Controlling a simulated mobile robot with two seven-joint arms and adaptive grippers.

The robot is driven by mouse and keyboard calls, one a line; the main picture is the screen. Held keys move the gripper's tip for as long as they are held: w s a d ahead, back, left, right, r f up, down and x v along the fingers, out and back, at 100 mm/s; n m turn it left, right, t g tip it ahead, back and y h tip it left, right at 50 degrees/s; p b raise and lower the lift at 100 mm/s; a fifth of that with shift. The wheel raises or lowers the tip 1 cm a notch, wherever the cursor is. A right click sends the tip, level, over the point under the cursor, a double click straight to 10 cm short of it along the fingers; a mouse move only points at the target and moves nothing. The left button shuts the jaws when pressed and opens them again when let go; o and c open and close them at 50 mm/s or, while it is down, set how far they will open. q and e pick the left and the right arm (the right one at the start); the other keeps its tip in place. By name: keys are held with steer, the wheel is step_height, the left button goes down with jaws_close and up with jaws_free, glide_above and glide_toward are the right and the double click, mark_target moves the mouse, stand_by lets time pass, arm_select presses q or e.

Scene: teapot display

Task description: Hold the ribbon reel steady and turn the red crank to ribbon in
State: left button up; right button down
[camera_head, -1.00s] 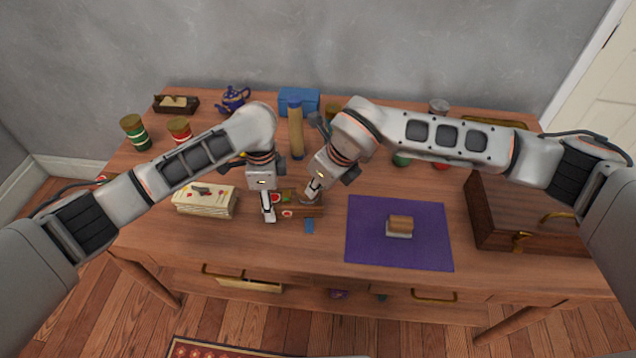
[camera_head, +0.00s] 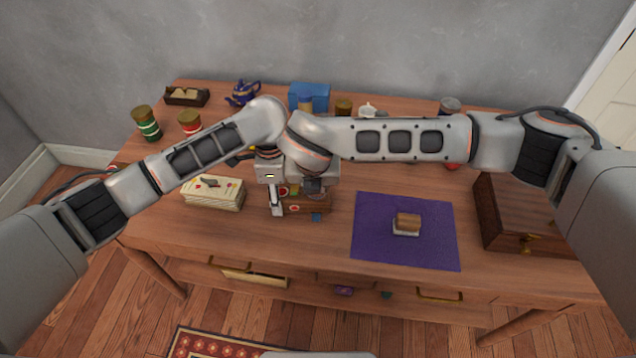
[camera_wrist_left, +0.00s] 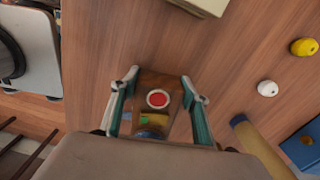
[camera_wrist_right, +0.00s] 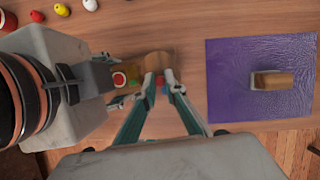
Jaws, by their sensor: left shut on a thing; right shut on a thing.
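The ribbon reel (camera_head: 308,204) is a small wooden block near the table's front, with a red-and-white disc (camera_wrist_left: 157,98) and green and yellow parts in the left wrist view. My left gripper (camera_head: 276,208) is shut on the reel, a finger on either side of it (camera_wrist_left: 158,103). My right gripper (camera_wrist_right: 161,84) is at the reel's right end, its fingertips close together and shut on a small part. A bit of red shows between them, apparently the red crank, which is mostly hidden. A small blue piece (camera_head: 316,217) lies at the reel's front.
A purple mat (camera_head: 375,240) with a small wood-topped block (camera_head: 407,222) lies to the right. A wooden chest (camera_head: 510,215) stands at the far right. A stack of cards (camera_head: 213,194) is left of the reel. Jars, a teapot (camera_head: 243,93) and a blue box (camera_head: 310,96) stand behind.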

steer(key=shift+a+m, duration=0.25)
steer(key=shift+m, duration=0.35)
steer(key=shift+h, duration=0.3)
steer(key=c, duration=2.1)
jaws_free()
steer(key=v, duration=1.2)
